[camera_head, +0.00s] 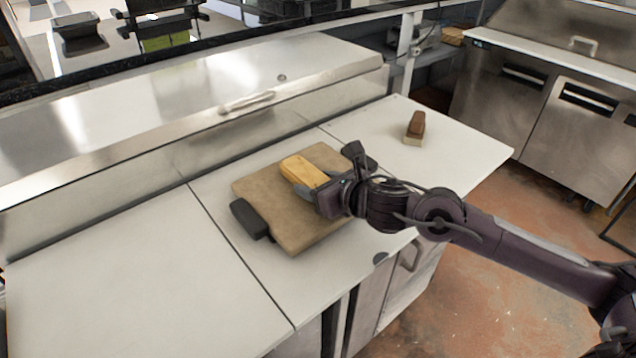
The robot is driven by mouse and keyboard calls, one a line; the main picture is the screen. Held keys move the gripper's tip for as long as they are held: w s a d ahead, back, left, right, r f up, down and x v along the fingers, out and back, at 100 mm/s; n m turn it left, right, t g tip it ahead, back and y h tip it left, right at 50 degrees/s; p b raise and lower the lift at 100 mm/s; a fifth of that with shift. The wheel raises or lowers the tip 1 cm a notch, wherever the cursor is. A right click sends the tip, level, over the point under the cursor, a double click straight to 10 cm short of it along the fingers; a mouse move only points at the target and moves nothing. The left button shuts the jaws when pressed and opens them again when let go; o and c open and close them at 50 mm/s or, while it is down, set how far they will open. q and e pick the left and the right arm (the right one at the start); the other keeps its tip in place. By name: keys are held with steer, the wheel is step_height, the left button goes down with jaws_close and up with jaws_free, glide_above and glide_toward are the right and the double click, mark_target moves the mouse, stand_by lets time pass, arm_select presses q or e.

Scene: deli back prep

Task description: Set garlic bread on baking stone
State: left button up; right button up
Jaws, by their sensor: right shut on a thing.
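The garlic bread (303,170) is a small golden-yellow loaf over the middle of the baking stone. My right gripper (318,185) comes in from the right and is shut on the near right end of the garlic bread. Whether the loaf touches the stone or is just above it I cannot tell. My right gripper hides part of the stone's right side. My left gripper is not in view.
A brown-topped block or brush (415,128) stands on the counter (455,150) to the right. The counter left of the stone is clear. A steel lidded unit (200,100) runs along the back. Steel cabinets (540,100) stand at the far right.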

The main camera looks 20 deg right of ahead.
stand_by(0.3)
steer(key=o, duration=1.1)
steer(key=shift+o, duration=0.2)
steer(key=shift+f, duration=0.1)
steer(key=shift+s, duration=0.1)
steer(key=shift+v, duration=3.25)
steer(key=shift+s+d+r, duration=0.2)
steer(key=shift+s+r, duration=0.15)
steer(key=shift+s, duration=0.25)
steer(key=shift+s, duration=0.1)
